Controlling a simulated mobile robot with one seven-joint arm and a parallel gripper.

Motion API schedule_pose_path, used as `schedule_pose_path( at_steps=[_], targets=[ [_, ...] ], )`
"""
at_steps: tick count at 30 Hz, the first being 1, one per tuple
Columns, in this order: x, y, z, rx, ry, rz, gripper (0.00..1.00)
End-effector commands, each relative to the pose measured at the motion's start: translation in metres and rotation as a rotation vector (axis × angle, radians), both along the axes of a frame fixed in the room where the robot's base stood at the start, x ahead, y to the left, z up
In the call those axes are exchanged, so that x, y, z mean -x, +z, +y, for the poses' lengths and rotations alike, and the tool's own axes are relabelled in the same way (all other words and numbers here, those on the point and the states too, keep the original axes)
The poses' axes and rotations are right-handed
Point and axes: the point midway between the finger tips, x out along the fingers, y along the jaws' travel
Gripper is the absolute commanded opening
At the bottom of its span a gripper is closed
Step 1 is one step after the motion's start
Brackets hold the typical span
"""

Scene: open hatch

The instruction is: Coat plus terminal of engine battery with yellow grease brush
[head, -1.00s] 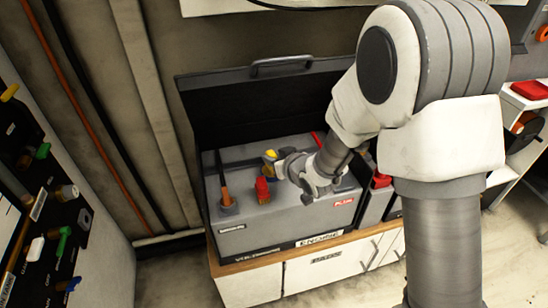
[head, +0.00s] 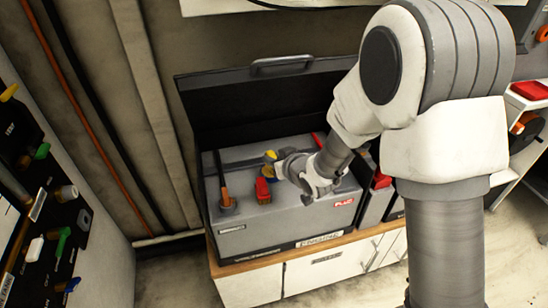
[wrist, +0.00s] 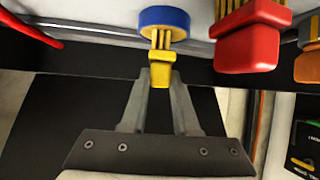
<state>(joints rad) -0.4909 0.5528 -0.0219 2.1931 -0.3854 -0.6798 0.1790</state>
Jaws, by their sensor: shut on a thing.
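My gripper (wrist: 158,85) is shut on the yellow grease brush (wrist: 162,72), gripping its handle. The brush's bristles point at a blue round piece (wrist: 164,20); I cannot tell whether they touch it. In the head view the yellow brush (head: 270,157) is above the back part of the grey engine battery (head: 290,218), partly hidden by my gripper (head: 281,165). A red PLUS label (head: 343,203) is on the battery's right front. The plus terminal itself cannot be made out clearly behind my arm.
A red brush (wrist: 248,45) is close beside my gripper, also seen in the head view (head: 263,190). An orange-handled brush (head: 224,185) stands on the battery's left. The open dark lid (head: 260,105) rises behind.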

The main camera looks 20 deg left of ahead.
Motion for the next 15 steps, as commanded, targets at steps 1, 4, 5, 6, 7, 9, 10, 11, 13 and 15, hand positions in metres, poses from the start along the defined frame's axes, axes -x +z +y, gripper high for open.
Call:
schedule_pose_path(
  at_steps=[1, 4, 5, 6, 7, 9, 10, 11, 13, 15],
  targets=[
    [0.001, -0.002, -0.001, 0.005, -0.001, 0.007, 0.00],
    [0.001, 0.003, -0.001, 0.005, -0.001, 0.006, 0.00],
    [0.001, 0.006, -0.001, 0.004, -0.001, 0.006, 0.00],
    [0.001, 0.009, -0.001, 0.003, -0.001, 0.005, 0.00],
    [0.001, 0.012, -0.001, 0.003, -0.001, 0.004, 0.00],
    [0.001, 0.019, 0.000, 0.002, 0.000, 0.004, 0.00],
    [0.001, 0.021, 0.000, 0.002, 0.000, 0.004, 0.00],
    [0.001, 0.023, -0.001, 0.002, 0.000, 0.004, 0.00],
    [0.001, 0.029, -0.001, 0.002, 0.000, 0.004, 0.00],
    [0.000, 0.035, -0.001, 0.002, -0.001, 0.002, 0.00]
  ],
)
